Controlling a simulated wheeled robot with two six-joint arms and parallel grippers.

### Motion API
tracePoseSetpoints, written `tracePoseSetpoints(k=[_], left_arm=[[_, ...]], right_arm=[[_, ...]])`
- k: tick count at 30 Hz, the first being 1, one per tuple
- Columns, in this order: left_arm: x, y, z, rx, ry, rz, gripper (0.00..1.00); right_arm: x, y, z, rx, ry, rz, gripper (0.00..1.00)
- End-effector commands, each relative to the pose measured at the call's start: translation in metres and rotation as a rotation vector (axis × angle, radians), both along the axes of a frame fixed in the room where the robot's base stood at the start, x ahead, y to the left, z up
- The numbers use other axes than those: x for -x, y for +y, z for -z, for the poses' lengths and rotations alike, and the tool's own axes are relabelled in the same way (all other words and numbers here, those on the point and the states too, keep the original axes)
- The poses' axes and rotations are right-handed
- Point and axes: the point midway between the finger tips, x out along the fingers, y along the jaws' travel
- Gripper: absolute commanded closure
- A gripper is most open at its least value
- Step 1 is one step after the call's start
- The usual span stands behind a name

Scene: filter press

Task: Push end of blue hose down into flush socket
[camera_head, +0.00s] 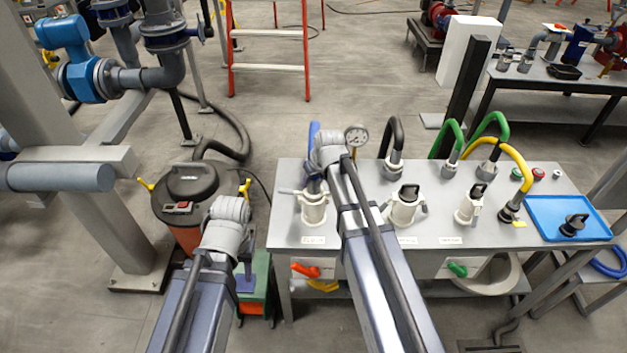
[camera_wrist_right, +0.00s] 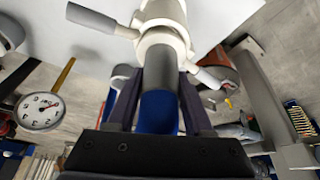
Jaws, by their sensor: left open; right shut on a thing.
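The blue hose (camera_head: 313,135) rises behind my right wrist; in the right wrist view its blue length (camera_wrist_right: 158,110) runs into a grey end piece (camera_wrist_right: 161,70). My right gripper (camera_wrist_right: 160,82) is shut on this hose end. The white flush socket (camera_head: 313,210) stands at the left end of the grey bench, with lever arms at its sides. In the right wrist view the grey end meets the mouth of the socket (camera_wrist_right: 163,30), in line with it; how deep it sits cannot be told. My left gripper (camera_head: 246,278) is open and empty, low left of the bench.
A pressure gauge (camera_head: 357,136) stands close right of my right wrist. Black, green and yellow hoses and other white sockets (camera_head: 405,208) fill the bench (camera_head: 360,255) to the right, with a blue tray (camera_head: 548,222) at its end. A drum vacuum (camera_head: 188,195) stands left.

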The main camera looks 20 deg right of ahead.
Motion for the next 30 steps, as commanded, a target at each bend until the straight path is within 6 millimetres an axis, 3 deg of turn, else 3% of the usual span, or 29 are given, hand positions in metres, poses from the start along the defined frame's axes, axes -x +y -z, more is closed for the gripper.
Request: tracePoseSetpoints(k=[8, 9, 18, 30], left_arm=[[0.0000, 0.0000, 0.0018, 0.000, 0.000, 0.000, 0.56], [0.0000, 0.0000, 0.0018, 0.000, 0.000, 0.000, 0.56], [0.0000, 0.0000, 0.0019, 0.000, 0.000, 0.000, 0.56], [0.0000, 0.0000, -0.0033, 0.000, 0.000, 0.000, 0.56]], right_arm=[[-0.0001, 0.0000, 0.0018, 0.000, 0.000, 0.000, 1.00], [-0.0001, 0.0000, 0.0018, 0.000, 0.000, 0.000, 0.46], [0.0000, 0.0000, 0.0018, 0.000, 0.000, 0.000, 0.14], [0.0018, -0.0003, -0.0034, 0.000, 0.000, 0.000, 0.14]])
